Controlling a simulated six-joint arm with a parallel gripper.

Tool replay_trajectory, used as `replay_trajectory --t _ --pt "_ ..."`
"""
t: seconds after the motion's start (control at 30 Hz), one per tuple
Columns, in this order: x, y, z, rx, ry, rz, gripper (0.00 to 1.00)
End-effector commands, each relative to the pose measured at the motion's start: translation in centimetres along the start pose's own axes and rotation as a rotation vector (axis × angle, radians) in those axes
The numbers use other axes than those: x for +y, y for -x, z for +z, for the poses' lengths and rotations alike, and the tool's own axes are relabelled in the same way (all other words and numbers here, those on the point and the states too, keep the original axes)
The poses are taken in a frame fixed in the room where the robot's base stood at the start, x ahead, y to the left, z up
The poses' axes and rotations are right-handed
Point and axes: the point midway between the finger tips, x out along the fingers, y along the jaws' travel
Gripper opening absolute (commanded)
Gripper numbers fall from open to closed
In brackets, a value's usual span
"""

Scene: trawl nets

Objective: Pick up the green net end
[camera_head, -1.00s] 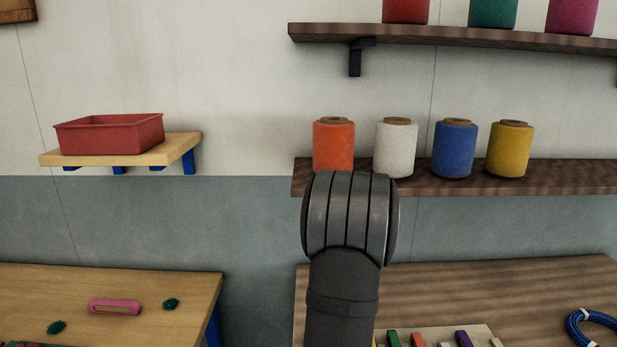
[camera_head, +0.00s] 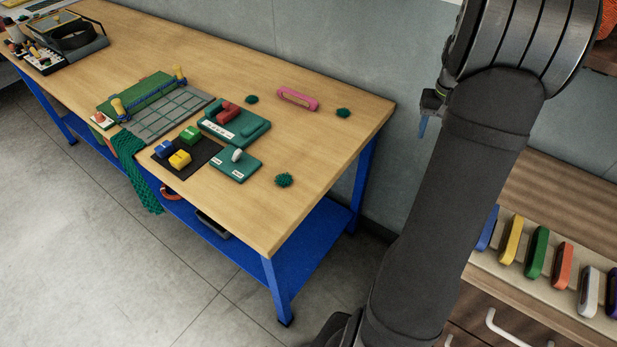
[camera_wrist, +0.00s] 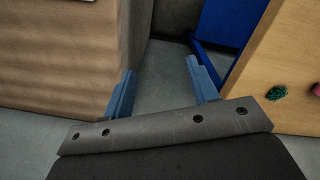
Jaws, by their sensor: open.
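A green net (camera_head: 137,178) hangs over the front edge of the wooden bench (camera_head: 330,97), at the left in the head view. Its upper part lies by a green board (camera_head: 134,92) and a grey grid plate (camera_head: 168,118). Small dark green net scraps (camera_head: 283,180) lie apart on the bench; one also shows in the wrist view (camera_wrist: 276,93). My gripper (camera_wrist: 160,68) is open and empty, its blue fingers spread over the gap between two benches. In the head view it is mostly hidden behind my arm, well right of the hanging net.
A pink handle (camera_head: 297,97), a green tray with a red block (camera_head: 231,121), a black mat (camera_head: 190,160) with coloured blocks and a small green tray (camera_head: 237,164) occupy the bench. Several coloured tools (camera_head: 538,252) lie on the right bench.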

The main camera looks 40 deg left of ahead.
Motion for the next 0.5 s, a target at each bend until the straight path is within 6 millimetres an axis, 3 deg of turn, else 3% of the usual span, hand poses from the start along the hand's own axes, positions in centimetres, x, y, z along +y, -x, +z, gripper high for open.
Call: replay_trajectory --t 0.03,0.27,0.5 --pt "-3.1 0.6 -0.3 -0.002 0.087 0.005 0.54" --pt "-15.3 2.6 0.5 -0.02 0.477 0.031 0.54" --pt "-27.2 4.6 4.2 -0.041 0.879 0.06 0.54"
